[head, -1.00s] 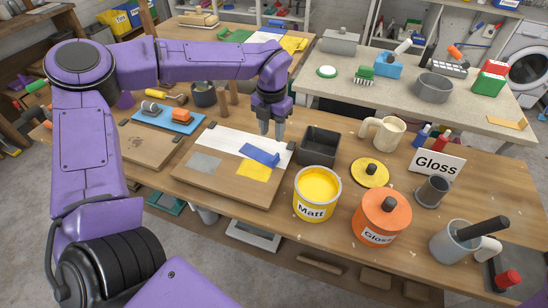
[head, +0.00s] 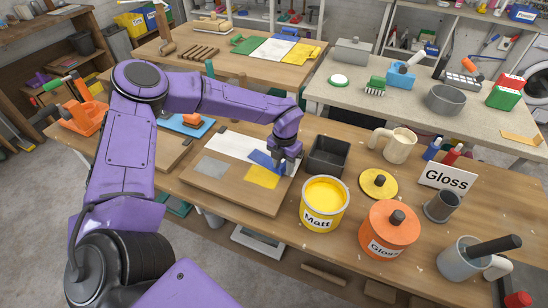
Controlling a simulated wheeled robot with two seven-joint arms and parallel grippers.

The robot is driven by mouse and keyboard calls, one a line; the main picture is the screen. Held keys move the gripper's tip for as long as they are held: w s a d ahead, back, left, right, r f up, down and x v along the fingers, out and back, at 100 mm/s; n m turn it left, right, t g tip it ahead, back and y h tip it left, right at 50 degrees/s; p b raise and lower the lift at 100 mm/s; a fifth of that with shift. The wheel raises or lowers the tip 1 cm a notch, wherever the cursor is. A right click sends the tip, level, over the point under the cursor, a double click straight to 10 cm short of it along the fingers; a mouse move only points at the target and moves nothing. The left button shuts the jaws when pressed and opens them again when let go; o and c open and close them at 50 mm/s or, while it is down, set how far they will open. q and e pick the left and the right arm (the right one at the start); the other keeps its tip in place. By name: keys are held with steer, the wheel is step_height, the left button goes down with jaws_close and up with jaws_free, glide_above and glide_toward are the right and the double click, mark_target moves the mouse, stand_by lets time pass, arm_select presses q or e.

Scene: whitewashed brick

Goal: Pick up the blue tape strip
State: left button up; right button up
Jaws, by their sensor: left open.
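The blue tape strip (head: 261,158) lies on a wooden board (head: 225,190), across the edge of a white patch (head: 232,145) and next to a yellow patch (head: 262,177). My left gripper (head: 285,168) is low over the right end of the strip, pointing down. Its fingers are open, and they partly cover that end. I cannot tell whether they touch the strip. My right gripper is not in the picture.
A dark grey square tray (head: 328,156) stands close to the right of my left gripper. The yellow Matt tin (head: 324,204) and orange Gloss tin (head: 388,230) stand in front. A cream mug (head: 398,147) is farther right.

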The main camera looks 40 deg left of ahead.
arm_select(q)
jaws_close()
steer(key=shift+r, duration=0.1)
